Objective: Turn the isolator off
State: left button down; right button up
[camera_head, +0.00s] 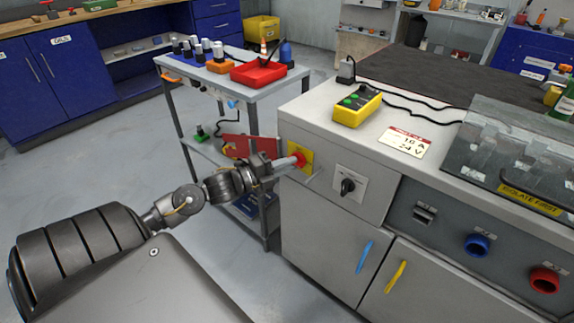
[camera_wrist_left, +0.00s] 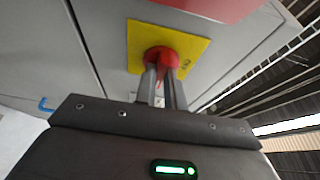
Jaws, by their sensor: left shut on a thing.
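The isolator is a red rotary handle (camera_wrist_left: 161,57) on a yellow plate (camera_wrist_left: 190,48), on the front of the grey cabinet. In the head view the yellow plate (camera_head: 306,153) shows near the cabinet's left corner, with the handle partly hidden by my fingers. My left gripper (camera_head: 296,161) reaches in from the left and is shut on the red handle. In the left wrist view its two fingers (camera_wrist_left: 161,82) close on the handle from below. The exact angle of the handle is hard to tell. My right gripper is not in view.
A black rotary switch (camera_head: 347,186) sits just right of the isolator. A yellow box with green buttons (camera_head: 357,106) and a red-and-white card (camera_head: 406,142) lie on the cabinet top. A grey trolley (camera_head: 202,77) with a red tray (camera_head: 258,73) stands close behind my left arm.

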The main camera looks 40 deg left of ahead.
pick_arm(q)
jog(key=shift+n, duration=0.3)
jog(key=shift+d+f+n+t+y+p, duration=0.15)
jog(key=shift+n+t+y+p, duration=1.15)
jog(key=shift+n, duration=2.35)
jog(key=shift+d+f+n+t+y+p, duration=0.2)
jog(key=shift+n+t+y+p, duration=0.55)
jog(key=shift+n+p, duration=1.95)
jog(key=shift+d+f+n+t+y+p, duration=0.15)
jog(key=shift+n+t+y+p, duration=0.85)
jog(key=shift+n, duration=3.55)
pick_arm(e)
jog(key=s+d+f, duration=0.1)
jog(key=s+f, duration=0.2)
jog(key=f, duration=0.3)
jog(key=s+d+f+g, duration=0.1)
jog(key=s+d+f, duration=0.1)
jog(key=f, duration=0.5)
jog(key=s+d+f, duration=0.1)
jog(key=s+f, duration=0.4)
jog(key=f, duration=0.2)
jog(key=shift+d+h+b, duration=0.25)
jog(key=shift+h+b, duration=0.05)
jog(key=shift+b, duration=0.15)
pick_arm(q)
jog(key=shift+g+y, duration=0.25)
jog(key=shift+y, duration=0.1)
jog(key=c, duration=1.5)
grip_release()
